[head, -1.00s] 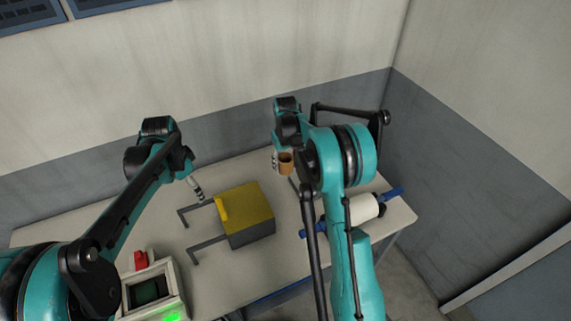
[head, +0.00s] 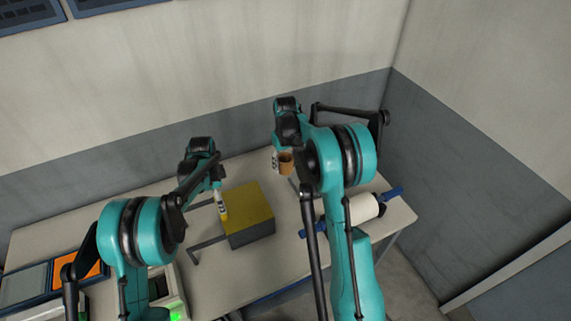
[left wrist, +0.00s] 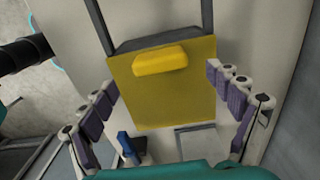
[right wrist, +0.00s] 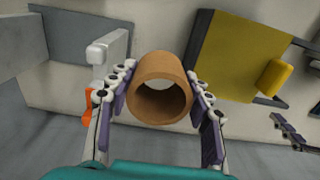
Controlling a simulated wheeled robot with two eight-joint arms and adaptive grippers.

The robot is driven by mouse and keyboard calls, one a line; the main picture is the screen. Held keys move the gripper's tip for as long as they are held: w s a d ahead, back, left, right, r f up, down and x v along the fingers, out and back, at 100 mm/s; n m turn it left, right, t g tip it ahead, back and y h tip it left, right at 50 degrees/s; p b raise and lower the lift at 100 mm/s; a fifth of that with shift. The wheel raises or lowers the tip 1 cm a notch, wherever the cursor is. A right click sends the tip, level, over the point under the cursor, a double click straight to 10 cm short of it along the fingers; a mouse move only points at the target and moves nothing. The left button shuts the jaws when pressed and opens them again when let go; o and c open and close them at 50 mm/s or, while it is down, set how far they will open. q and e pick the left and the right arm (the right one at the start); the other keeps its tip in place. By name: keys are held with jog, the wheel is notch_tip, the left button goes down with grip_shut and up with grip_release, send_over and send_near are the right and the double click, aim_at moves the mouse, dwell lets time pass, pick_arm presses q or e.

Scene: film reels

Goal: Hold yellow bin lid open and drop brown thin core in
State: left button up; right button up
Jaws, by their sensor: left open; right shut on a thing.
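The yellow bin lid (head: 250,202) lies flat and closed on the grey bin (head: 250,235), with a raised yellow handle (left wrist: 160,60) near one edge. My left gripper (head: 221,209) is open at the handle's edge of the lid. In the left wrist view its fingers spread wide, with the handle ahead between them, not gripped. My right gripper (right wrist: 160,72) is shut on the brown thin core (right wrist: 152,105), a hollow tube. In the head view the core (head: 286,163) is held up beyond the bin, to its upper right, apart from the lid.
A white roll on a blue rod (head: 364,208) stands at the table's right. Grey bars (head: 207,246) extend left from the bin. An orange panel (head: 92,265) and a device with a green light (head: 175,312) are at the lower left. Table (head: 70,212) behind is bare.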

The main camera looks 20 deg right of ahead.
pick_arm(q)
jog(key=shift+f, duration=3.1)
jog(key=c, duration=1.3)
jog(key=shift+a, duration=0.15)
pick_arm(e)
jog(key=shift+a+f, duration=1.35)
jog(key=shift+a, duration=1.3)
jog(key=shift+a+f, duration=1.3)
jog(key=shift+a, duration=1.3)
jog(key=shift+a+f, duration=1.35)
jog(key=shift+a, duration=1.3)
pick_arm(q)
jog(key=a, duration=1.3)
jog(key=shift+a, duration=0.4)
pick_arm(e)
jog(key=shift+f, duration=0.1)
